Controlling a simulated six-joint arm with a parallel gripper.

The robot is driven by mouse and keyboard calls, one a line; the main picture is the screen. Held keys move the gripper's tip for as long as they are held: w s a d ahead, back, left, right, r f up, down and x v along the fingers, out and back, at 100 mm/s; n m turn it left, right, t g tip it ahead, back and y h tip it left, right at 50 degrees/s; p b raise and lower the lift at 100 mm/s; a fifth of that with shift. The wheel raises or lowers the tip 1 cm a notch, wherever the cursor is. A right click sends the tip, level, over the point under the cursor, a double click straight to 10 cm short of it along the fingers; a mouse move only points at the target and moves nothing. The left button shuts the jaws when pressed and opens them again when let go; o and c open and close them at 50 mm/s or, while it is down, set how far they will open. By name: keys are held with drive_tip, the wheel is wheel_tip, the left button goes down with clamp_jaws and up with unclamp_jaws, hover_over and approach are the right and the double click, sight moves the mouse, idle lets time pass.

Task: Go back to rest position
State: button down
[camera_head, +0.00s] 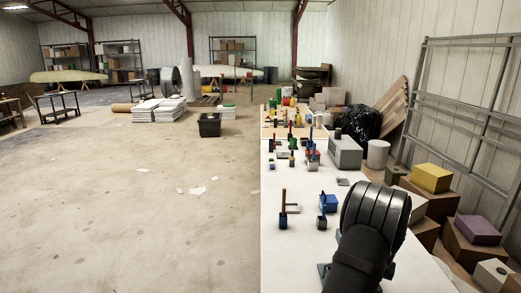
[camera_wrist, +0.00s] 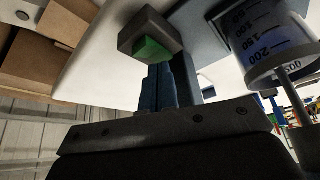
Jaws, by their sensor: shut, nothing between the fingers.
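My gripper (camera_wrist: 163,72) shows in the wrist view as two dark blue-grey fingers set close together, shut and with nothing seen between them. A grey block with a green part (camera_wrist: 152,45) appears just beyond the fingertips; I cannot tell whether they touch it. In the head view my dark arm reaches over the right part of the white table (camera_head: 290,255) and hides the gripper there.
A clear measuring vessel with dark markings (camera_wrist: 268,45) is close to the right of the fingers. Blue-and-grey tools (camera_head: 328,203) and a grey box (camera_head: 345,152) stand on the table. Boxes (camera_head: 431,178) line the right wall. The floor at left is largely open.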

drive_tip(key=v, duration=0.4)
drive_tip(key=shift+w+d+r, duration=0.1)
drive_tip(key=shift+w+r, duration=0.2)
drive_tip(key=shift+s+r, duration=0.3)
drive_tip(key=shift+r, duration=0.2)
